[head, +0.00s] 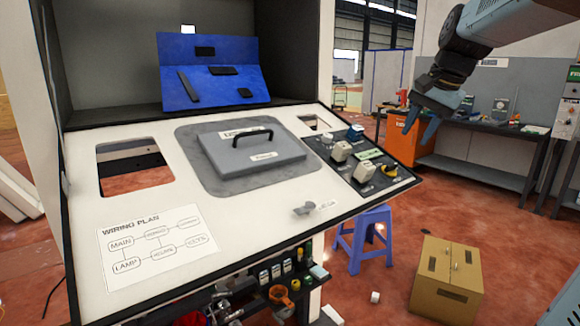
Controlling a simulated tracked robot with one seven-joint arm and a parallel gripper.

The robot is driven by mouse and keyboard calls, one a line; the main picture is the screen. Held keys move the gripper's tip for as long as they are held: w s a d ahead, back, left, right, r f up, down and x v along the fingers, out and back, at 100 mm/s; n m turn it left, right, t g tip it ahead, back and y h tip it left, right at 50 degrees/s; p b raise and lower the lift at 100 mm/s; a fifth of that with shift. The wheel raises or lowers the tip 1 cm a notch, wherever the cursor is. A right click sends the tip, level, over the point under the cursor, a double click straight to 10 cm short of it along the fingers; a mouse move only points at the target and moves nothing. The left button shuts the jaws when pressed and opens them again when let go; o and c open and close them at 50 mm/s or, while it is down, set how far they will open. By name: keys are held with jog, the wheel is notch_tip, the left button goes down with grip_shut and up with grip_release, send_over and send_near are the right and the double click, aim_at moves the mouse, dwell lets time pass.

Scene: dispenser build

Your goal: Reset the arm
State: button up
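My arm reaches in from the top right of the head view. My gripper (424,117) hangs at its end, to the right of the dispenser panel (225,240), over the open floor side of the room. Its two blue-grey fingers point down and stand apart, with nothing seen between them. It touches nothing that I can see.
The white sloped panel carries a grey lid (255,160) with a black handle, a wiring plan sheet (150,243) and a switch block (362,160). A blue stool (362,232) and a cardboard box (446,280) stand on the red floor. A workbench (480,170) stands behind.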

jog(key=s+a+f+n+h, duration=0.1)
jog(key=s+a+f+n, duration=0.2)
jog(key=s+f, duration=0.3)
jog(key=s+a+f+n+t+h, duration=0.1)
jog(key=s+a+f+n, duration=0.2)
jog(key=s, duration=1)
notch_tip(320, 180, down, 3)
jog(key=shift+s+r+n+t, duration=0.1)
jog(key=shift+s+n+t, duration=0.25)
jog(key=shift+n, duration=0.85)
jog(key=shift+a, duration=0.1)
jog(key=shift+c, duration=0.4)
